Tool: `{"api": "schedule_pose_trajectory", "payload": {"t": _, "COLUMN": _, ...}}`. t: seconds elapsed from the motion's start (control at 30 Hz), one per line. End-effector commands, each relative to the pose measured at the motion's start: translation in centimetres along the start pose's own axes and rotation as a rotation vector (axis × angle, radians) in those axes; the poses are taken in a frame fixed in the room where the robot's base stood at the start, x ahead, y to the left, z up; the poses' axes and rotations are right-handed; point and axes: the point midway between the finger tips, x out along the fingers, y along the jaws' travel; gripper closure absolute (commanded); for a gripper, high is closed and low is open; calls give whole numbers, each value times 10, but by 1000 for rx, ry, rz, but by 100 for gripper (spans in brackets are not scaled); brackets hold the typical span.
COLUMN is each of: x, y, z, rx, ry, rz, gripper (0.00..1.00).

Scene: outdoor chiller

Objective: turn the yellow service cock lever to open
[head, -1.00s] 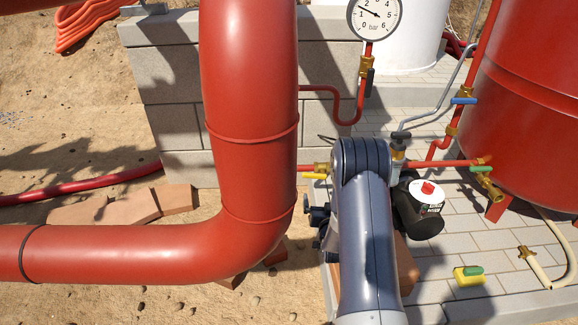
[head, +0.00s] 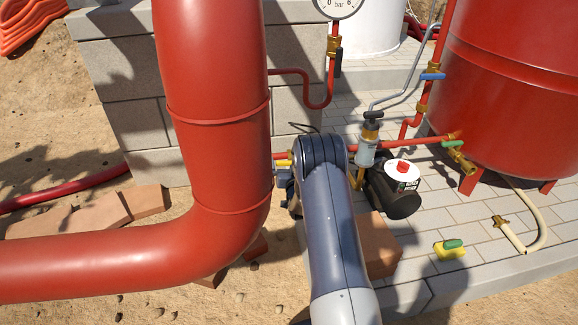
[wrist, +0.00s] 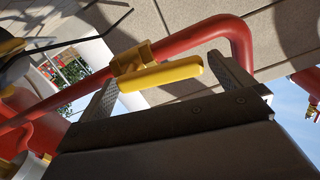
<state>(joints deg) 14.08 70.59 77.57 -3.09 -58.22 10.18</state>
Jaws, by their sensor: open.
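The yellow service cock lever (wrist: 160,75) is a rounded bar on a brass valve body (wrist: 130,60) on a thin red pipe. In the wrist view it spans the gap between the two grey fingers of my gripper (wrist: 162,71). The fingers are apart, one toward each end of the lever; I cannot tell whether either touches it. The lever lies roughly along the pipe, slightly tilted from it in this view. In the head view the lever (head: 283,163) is a small yellow patch, and my arm and the big red pipe hide most of the valve and gripper.
A thick red elbow pipe (head: 215,130) stands close left of my arm. A black pump (head: 392,190) and brick block (head: 380,245) are close right. A red tank (head: 535,90) has a blue lever (head: 432,77) and green lever (head: 453,143). A sponge (head: 449,247) lies on the paving.

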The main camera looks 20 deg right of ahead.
Motion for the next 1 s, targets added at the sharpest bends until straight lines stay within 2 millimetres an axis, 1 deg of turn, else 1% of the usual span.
{"api": "schedule_pose_trajectory", "payload": {"t": 0.13, "x": 6, "y": 0, "z": 0, "rx": 0, "ry": 0, "rz": 0, "gripper": 0}}
{"api": "schedule_pose_trajectory", "payload": {"t": 0.4, "x": 7, "y": 0, "z": 0, "rx": 0, "ry": -1, "rz": 0, "gripper": 0}}
{"api": "schedule_pose_trajectory", "payload": {"t": 1.0, "x": 7, "y": 0, "z": 0, "rx": 0, "ry": -1, "rz": 0, "gripper": 49}}
